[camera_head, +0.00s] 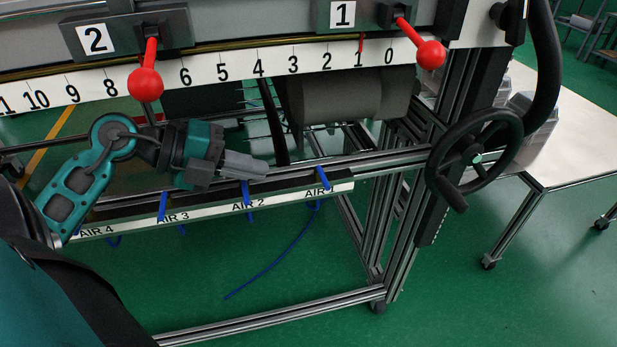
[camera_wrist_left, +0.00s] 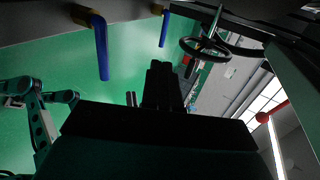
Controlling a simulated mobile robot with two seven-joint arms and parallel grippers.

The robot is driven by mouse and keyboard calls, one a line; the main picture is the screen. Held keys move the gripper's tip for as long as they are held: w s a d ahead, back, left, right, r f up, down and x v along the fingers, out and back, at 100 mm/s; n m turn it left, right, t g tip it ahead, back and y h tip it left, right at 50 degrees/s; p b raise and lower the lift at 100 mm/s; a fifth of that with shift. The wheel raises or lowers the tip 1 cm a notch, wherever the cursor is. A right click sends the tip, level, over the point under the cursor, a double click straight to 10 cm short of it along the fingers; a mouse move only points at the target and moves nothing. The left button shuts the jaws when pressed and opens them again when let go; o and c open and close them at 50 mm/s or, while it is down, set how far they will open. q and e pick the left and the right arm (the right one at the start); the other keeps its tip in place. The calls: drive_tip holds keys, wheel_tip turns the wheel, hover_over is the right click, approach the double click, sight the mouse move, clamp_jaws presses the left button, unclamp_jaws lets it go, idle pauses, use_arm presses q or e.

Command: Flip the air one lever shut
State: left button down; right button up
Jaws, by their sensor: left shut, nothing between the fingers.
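The blue air one lever (camera_head: 322,178) stands at the right end of the labelled rail (camera_head: 300,197), above the AIR 1 label. My left gripper (camera_head: 262,170) reaches in from the left, its fingers together and empty. In the head view its tip lies left of the air one lever, near the AIR 2 lever (camera_head: 246,192), with a visible gap to air one. In the left wrist view my left gripper (camera_wrist_left: 160,75) points between two blue levers (camera_wrist_left: 100,48) and the sky-lit floor side; which levers these are I cannot tell. My right gripper is not seen.
The AIR 3 lever (camera_head: 162,206) stands farther left. A black handwheel (camera_head: 472,152) is to the right. Two red ball levers (camera_head: 145,84) (camera_head: 431,54) hang above, over a numbered scale (camera_head: 225,72). A blue hose (camera_head: 285,255) hangs below the rail. A frame post stands right of AIR 1.

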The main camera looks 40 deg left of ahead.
sight(323, 178)
use_arm(q)
drive_tip(key=shift+b+x, duration=0.55)
drive_tip(key=shift+x, duration=4.5)
drive_tip(key=shift+r, duration=0.1)
